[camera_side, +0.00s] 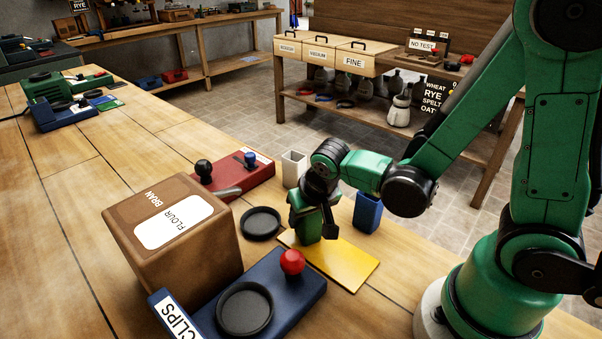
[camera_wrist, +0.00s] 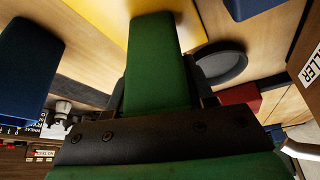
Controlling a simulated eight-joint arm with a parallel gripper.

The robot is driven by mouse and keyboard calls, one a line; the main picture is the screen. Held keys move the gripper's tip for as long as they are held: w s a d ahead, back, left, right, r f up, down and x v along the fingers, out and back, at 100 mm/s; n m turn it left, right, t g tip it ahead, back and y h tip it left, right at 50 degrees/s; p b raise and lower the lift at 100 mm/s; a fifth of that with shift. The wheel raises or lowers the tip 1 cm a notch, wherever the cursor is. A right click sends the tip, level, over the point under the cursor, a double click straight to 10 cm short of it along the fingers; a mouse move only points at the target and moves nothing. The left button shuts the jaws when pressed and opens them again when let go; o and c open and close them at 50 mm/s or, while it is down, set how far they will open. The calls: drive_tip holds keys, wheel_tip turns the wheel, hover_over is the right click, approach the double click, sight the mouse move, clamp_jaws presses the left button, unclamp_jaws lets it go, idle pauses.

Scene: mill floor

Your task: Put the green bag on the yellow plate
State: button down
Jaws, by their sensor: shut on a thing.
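The green bag (camera_side: 307,229) stands upright in my gripper (camera_side: 316,212), in the middle of the side view. My gripper is shut on it, with a dark finger at its right side. In the wrist view the green bag (camera_wrist: 156,62) fills the middle, between the dark fingers. The yellow plate (camera_side: 347,265) lies flat on the table, just below and to the right of the bag. The bag's lower end overlaps the plate's far left part; I cannot tell if it touches. The yellow plate also shows behind the bag in the wrist view (camera_wrist: 108,14).
A blue base with a red knob (camera_side: 292,262), a red box (camera_side: 236,181) and a large brown box (camera_side: 172,240) crowd the left side.

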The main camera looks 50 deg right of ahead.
drive_tip(key=shift+f, duration=0.1)
drive_tip(key=shift+c, duration=1.6)
unclamp_jaws()
drive_tip(key=s+r+n+t+y, duration=0.1)
drive_tip(key=s+r+n+t, duration=0.2)
drive_tip(key=r, duration=0.8)
drive_tip(key=shift+d+n+y, duration=0.15)
drive_tip(key=shift+n+y, duration=0.25)
drive_tip(key=shift+n, duration=0.3)
